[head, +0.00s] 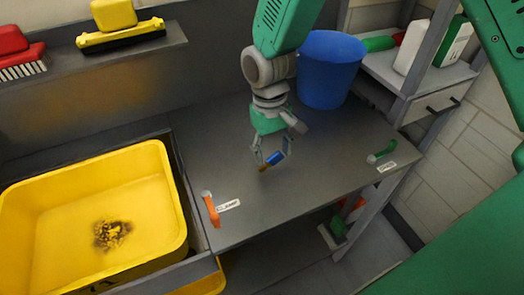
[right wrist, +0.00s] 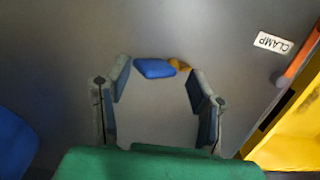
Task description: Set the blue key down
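The blue key (head: 275,158) has a blue head and a brassy end, and is at the grey worktop between the fingertips of my right gripper (head: 271,155). In the right wrist view the key (right wrist: 155,68) lies just beyond the fingertips of the gripper (right wrist: 162,75). The fingers are spread wide, with small gaps visible at either end of the key. I cannot tell whether it rests fully flat on the worktop (head: 315,180). My left gripper is not in view.
A yellow basin (head: 178,195) with a dark stain is at left. A blue bucket (head: 330,70) stands behind. The worktop around the key is clear.

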